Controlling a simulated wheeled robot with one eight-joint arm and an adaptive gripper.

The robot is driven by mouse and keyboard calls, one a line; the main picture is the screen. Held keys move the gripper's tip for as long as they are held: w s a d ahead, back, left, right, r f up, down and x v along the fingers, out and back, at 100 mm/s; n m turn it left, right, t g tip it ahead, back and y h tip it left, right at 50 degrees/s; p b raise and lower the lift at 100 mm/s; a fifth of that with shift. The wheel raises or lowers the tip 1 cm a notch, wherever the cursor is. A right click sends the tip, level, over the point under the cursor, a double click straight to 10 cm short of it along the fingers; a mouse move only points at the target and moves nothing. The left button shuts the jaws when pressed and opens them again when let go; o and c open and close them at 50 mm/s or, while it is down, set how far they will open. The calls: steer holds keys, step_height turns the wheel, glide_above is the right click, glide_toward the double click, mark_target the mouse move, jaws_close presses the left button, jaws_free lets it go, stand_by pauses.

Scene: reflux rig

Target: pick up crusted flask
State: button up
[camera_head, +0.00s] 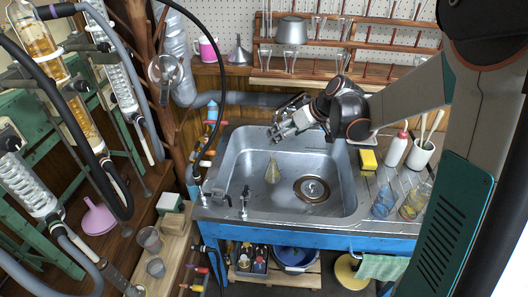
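A small conical flask with a yellowish, cloudy body (272,173) stands in the steel sink (240,190), left of the drain; it looks like the crusted flask. My gripper (279,132) is above the sink's back part, higher in the picture than this flask and apart from it. It points left, and I see nothing held in it. Its fingers are small and seen at an angle, so I cannot tell how far they are open.
A blue-tinted flask (383,205) and a yellow-tinted flask (411,206) stand by a wire rack on the right counter. Behind them are a yellow sponge (368,160), a white bottle (395,150) and a brush cup (420,154). A black hose (225,85) arches at the sink's left.

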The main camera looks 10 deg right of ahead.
steer(key=w+d+f+n+t+y+p, duration=0.15)
steer(key=w+d+f, duration=0.35)
steer(key=w+f, duration=0.6)
steer(key=n+y, duration=0.3)
glide_toward(278, 170)
steer(key=shift+t, duration=0.45)
steer(key=b+x, duration=0.1)
steer(key=x, duration=0.6)
steer(key=shift+s+a+f+b, duration=0.15)
steer(key=shift+s+f+b, duration=0.05)
steer(key=shift+s+b, duration=0.2)
steer(key=shift+b+x, duration=1.4)
steer(key=shift+x, duration=1.55)
steer(key=shift+w+r, duration=0.1)
steer(key=shift+r, duration=0.05)
steer(key=c, duration=1.4)
steer(key=shift+r, duration=0.1)
